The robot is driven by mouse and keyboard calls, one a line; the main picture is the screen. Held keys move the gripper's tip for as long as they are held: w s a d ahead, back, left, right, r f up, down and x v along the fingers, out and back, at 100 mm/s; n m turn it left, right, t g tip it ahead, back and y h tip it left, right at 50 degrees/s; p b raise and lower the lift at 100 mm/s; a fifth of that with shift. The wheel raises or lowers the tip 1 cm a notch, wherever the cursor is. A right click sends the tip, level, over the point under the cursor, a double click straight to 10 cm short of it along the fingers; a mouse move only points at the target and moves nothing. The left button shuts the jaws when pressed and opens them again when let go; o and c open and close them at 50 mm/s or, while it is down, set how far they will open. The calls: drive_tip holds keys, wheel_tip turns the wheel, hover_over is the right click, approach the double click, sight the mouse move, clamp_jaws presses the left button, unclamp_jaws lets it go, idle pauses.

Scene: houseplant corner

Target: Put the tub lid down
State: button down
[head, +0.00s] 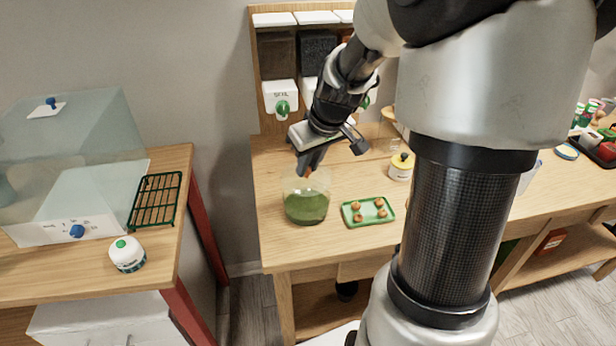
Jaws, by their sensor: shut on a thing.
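My gripper (307,168) points down just above a clear tub (306,207) with green contents on the wooden bench. Its jaws are shut on a small orange-red piece, which looks like the knob of the tub lid (308,174). The rest of the lid is hard to make out against the clear tub. I cannot tell whether the lid touches the rim or is held above it.
A green tray (367,211) with several small brown round things lies right of the tub. A white jar with a yellow top (401,167) stands behind it. Dispensers (281,97) hang at the back. Bare bench (277,240) lies in front of the tub.

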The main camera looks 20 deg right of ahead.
wheel_tip(320, 180, up, 3)
drive_tip(key=shift+r, duration=0.2)
drive_tip(key=w, duration=0.2)
drive_tip(key=shift+w+d+r, duration=0.2)
drive_tip(key=shift+w+r, duration=0.1)
drive_tip(key=w+d+f, duration=0.2)
drive_tip(key=w+f, duration=0.1)
drive_tip(key=w, duration=0.6)
drive_tip(key=shift+w+d+f+b, duration=0.1)
drive_tip(key=shift+w+f+b, duration=0.15)
drive_tip(key=shift+f, duration=1.55)
drive_tip(key=shift+w+a+f+b, duration=0.15)
drive_tip(key=shift+f+b, duration=0.15)
drive_tip(key=shift+f, duration=1.55)
drive_tip(key=shift+w+d+f+b, duration=0.2)
drive_tip(key=shift+f+b, duration=0.1)
drive_tip(key=shift+f, duration=1.5)
drive_tip(key=shift+f+b, duration=0.35)
drive_tip(key=c, duration=1.6)
unclamp_jaws()
drive_tip(key=shift+r, duration=0.1)
drive_tip(key=shift+c, duration=0.2)
